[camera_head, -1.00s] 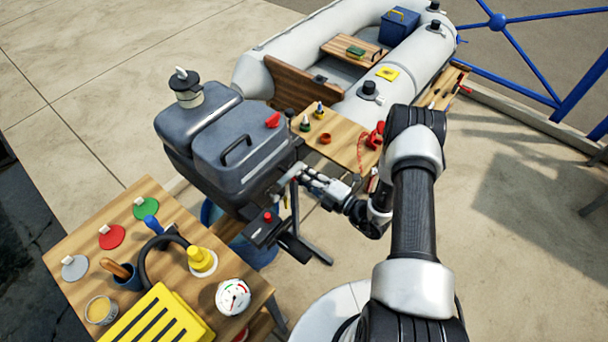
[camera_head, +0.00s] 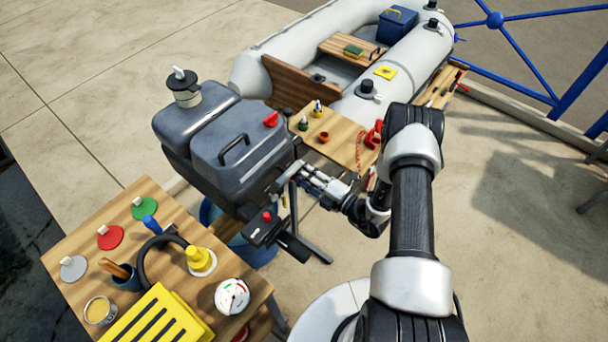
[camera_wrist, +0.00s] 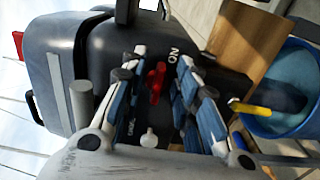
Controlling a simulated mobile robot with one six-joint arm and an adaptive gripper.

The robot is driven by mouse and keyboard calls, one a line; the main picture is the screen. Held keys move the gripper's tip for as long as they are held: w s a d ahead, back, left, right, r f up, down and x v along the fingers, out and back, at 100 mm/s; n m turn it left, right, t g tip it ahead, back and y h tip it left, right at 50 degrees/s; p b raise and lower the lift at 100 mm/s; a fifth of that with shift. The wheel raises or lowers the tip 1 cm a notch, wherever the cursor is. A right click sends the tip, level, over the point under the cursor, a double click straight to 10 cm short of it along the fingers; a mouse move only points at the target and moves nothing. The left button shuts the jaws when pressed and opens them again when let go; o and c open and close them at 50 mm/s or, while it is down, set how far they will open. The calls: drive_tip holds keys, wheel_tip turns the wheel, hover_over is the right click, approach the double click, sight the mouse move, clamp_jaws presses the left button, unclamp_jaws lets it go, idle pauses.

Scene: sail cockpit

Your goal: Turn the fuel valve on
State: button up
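The grey outboard motor (camera_head: 238,148) stands beside the wooden table. In the wrist view, a small red valve lever (camera_wrist: 156,82) sits on the motor's dark face, with a white "ON" label (camera_wrist: 174,56) close by. My gripper (camera_wrist: 157,76) is open, with one finger on each side of the red lever. I cannot tell whether either finger touches it. In the head view, my gripper (camera_head: 308,172) is at the motor's right side, and the valve lever is hidden there.
A pale knob (camera_wrist: 150,138) sits below the lever in the wrist view. The tiller arm with a red button (camera_head: 266,216) juts out just below my gripper. A blue tub (camera_wrist: 285,100) stands beside the motor. The wooden table (camera_head: 75,243) carries several tools and parts.

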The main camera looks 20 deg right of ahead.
drive_tip(key=v, duration=1.2)
